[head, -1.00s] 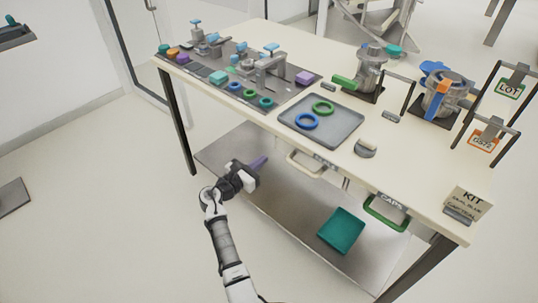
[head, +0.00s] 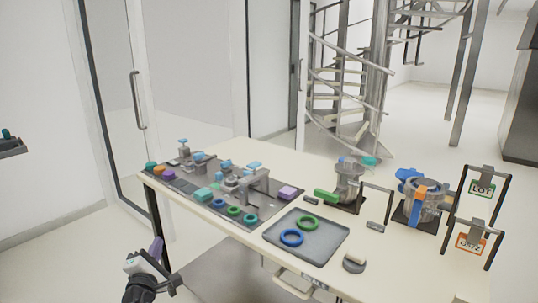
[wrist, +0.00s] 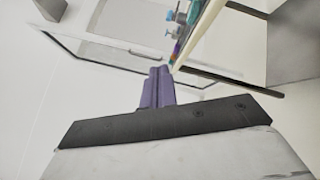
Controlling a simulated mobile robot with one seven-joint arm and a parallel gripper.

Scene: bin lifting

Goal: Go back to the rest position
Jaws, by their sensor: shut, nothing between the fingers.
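My gripper (head: 157,250) shows at the lower left of the head view, in front of the table's left front corner and below the level of its top. Its purple fingers point up and are shut with nothing between them. In the wrist view the purple fingers (wrist: 157,88) stand together past the dark gripper body. The gripper appears apart from the table (head: 215,235) and touches nothing that I can see.
The table holds a dark fixture board with clamps and rings, a grey tray (head: 335,247) with a blue ring (head: 291,237) and a green ring (head: 308,223), metal canisters and sign frames. A glass door (head: 135,100) and spiral staircase (head: 350,80) stand behind.

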